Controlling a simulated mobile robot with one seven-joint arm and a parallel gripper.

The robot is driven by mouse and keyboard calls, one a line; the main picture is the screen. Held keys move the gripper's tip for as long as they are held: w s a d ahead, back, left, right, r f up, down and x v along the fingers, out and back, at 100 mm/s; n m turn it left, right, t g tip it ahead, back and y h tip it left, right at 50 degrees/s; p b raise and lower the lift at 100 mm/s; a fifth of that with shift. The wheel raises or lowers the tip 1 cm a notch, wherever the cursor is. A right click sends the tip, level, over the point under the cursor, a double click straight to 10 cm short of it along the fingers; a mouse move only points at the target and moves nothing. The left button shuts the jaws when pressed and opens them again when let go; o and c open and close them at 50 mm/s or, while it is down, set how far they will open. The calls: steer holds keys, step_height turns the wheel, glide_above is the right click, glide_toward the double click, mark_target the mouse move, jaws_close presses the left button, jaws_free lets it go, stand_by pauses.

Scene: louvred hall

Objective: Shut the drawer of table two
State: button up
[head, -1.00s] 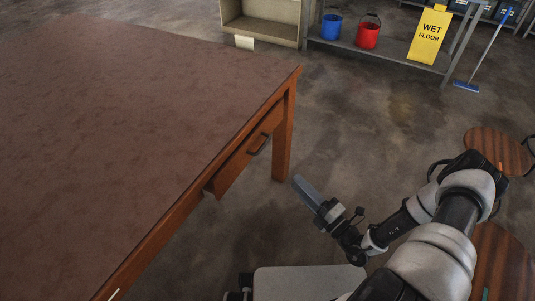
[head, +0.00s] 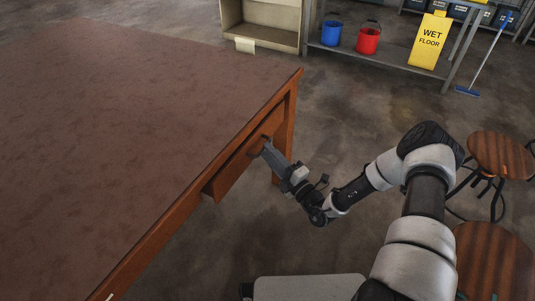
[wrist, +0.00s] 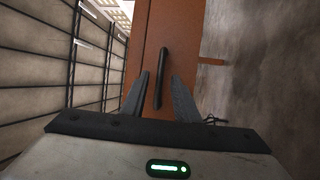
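The drawer (head: 232,177) is set in the side of a large table (head: 120,120) with a brown top and reddish wooden frame. Its front juts out a little from the table's side. In the wrist view the drawer front (wrist: 187,45) is orange-brown with a dark bar handle (wrist: 162,75). My gripper (head: 266,150) is at the drawer front in the head view, and its fingers cover the handle there. In the wrist view my gripper (wrist: 160,92) is open, with the handle's near end between the two fingers. I cannot tell whether they touch it.
Two round wooden stools (head: 497,155) (head: 492,265) stand at the right. A shelf (head: 385,62) at the back holds a blue bucket (head: 331,30), a red bucket (head: 368,40) and a yellow wet floor sign (head: 431,40). The floor between table and shelf is clear.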

steer(key=shift+w+a+r, duration=0.15)
steer(key=shift+w+a, duration=0.25)
steer(key=shift+w, duration=0.1)
jaws_close()
